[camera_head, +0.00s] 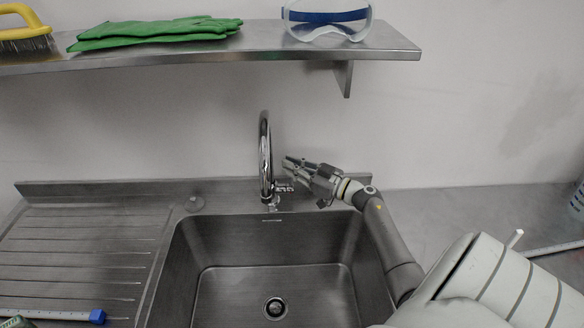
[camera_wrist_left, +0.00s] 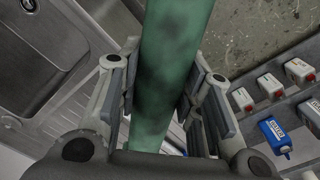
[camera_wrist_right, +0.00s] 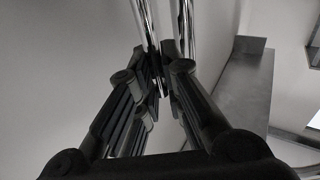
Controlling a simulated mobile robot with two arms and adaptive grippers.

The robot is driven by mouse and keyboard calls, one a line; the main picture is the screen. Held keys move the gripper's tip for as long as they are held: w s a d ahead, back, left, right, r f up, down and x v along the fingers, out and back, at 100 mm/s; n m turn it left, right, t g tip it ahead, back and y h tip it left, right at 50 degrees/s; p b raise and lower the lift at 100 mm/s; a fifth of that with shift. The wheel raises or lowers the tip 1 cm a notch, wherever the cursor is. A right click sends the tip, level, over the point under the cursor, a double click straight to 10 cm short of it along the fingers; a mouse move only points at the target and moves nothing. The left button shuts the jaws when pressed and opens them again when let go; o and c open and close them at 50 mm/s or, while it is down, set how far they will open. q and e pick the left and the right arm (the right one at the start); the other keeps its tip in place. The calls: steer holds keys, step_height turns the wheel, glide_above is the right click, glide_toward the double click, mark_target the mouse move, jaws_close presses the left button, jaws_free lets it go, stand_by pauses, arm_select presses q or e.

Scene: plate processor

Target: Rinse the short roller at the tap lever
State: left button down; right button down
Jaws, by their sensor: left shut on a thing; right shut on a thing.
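The chrome tap (camera_head: 264,150) rises behind the sink, with its lever (camera_head: 284,186) low on its right side. My right gripper (camera_head: 290,168) is beside the tap and shut on the lever, which its fingers mostly hide. In the right wrist view the fingertips (camera_wrist_right: 162,78) meet in front of the chrome tap pipes (camera_wrist_right: 165,25). My left gripper (camera_wrist_left: 160,75) is shut on a green roller (camera_wrist_left: 170,60) with dark smudges, seen in the left wrist view. The roller's ends are out of that view.
The steel sink basin (camera_head: 275,250) is empty. A ribbed drainboard (camera_head: 85,250) lies left, with a blue-ended strip (camera_head: 97,316) at its front. A shelf (camera_head: 390,45) above holds green gloves (camera_head: 155,32), goggles (camera_head: 328,18) and a yellow brush (camera_head: 22,18). The left wrist view shows a blue bottle (camera_wrist_left: 274,134).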

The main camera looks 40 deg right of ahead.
steer(key=shift+s+a, duration=0.1)
steer(key=shift+s, duration=0.05)
steer(key=shift+f, duration=0.1)
steer(key=c, duration=1.5)
jaws_free()
steer(key=shift+s, duration=0.1)
steer(key=v, duration=1.2)
steer(key=shift+f, duration=0.1)
